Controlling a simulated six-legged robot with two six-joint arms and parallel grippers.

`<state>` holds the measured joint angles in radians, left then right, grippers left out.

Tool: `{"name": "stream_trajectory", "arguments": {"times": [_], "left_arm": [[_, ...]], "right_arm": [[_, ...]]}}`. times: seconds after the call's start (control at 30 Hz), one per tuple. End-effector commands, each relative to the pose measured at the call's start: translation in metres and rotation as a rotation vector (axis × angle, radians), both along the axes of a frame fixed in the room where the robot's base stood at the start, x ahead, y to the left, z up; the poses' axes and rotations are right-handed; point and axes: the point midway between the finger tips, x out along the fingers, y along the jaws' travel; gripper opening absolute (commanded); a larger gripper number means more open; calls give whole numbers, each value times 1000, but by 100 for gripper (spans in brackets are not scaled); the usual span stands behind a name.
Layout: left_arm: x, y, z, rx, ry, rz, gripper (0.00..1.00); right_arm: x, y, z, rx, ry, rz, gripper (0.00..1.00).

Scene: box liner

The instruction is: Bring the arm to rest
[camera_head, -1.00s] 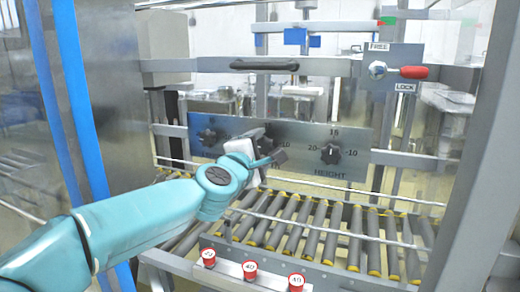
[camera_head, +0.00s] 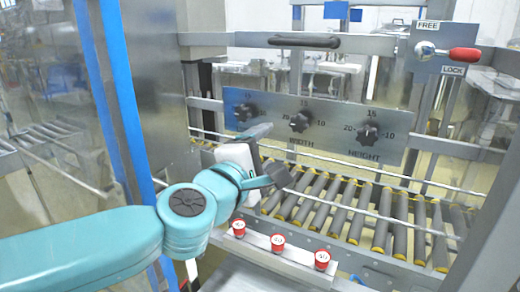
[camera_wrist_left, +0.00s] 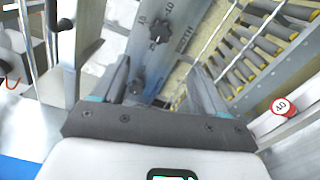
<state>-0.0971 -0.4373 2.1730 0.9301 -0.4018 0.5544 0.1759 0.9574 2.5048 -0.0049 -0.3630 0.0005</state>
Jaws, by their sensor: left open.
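My left arm (camera_head: 100,245) is teal and comes in from the left in the head view. Its gripper (camera_head: 269,154) is in front of the lower left part of the grey knob panel (camera_head: 335,115). The gripper is open, with its two dark fingers apart and nothing between them. In the left wrist view the open fingers (camera_wrist_left: 160,82) frame part of the panel and a black knob (camera_wrist_left: 159,31). All three black knobs show in the head view, and the gripper appears apart from them. My right gripper is not in view.
A red-handled lever (camera_head: 464,54) sits between FREE and LOCK labels at upper right. A roller conveyor (camera_head: 350,213) runs below the panel. Three red buttons (camera_head: 278,242) stand on a rail in front. A blue post (camera_head: 125,110) and grey frame posts stand at the sides.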

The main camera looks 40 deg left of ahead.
Motion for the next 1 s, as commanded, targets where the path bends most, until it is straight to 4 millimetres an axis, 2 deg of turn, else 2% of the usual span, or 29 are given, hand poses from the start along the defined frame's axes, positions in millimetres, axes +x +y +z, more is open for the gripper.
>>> {"name": "stream_trajectory", "arguments": {"times": [0.1,0.23,1.0], "left_arm": [[-15,-4,3,0,-2,0,73],[-21,-5,1,-1,0,0,73],[-23,-6,0,0,0,0,73]], "right_arm": [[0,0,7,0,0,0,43],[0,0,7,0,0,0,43],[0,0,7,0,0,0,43]]}}
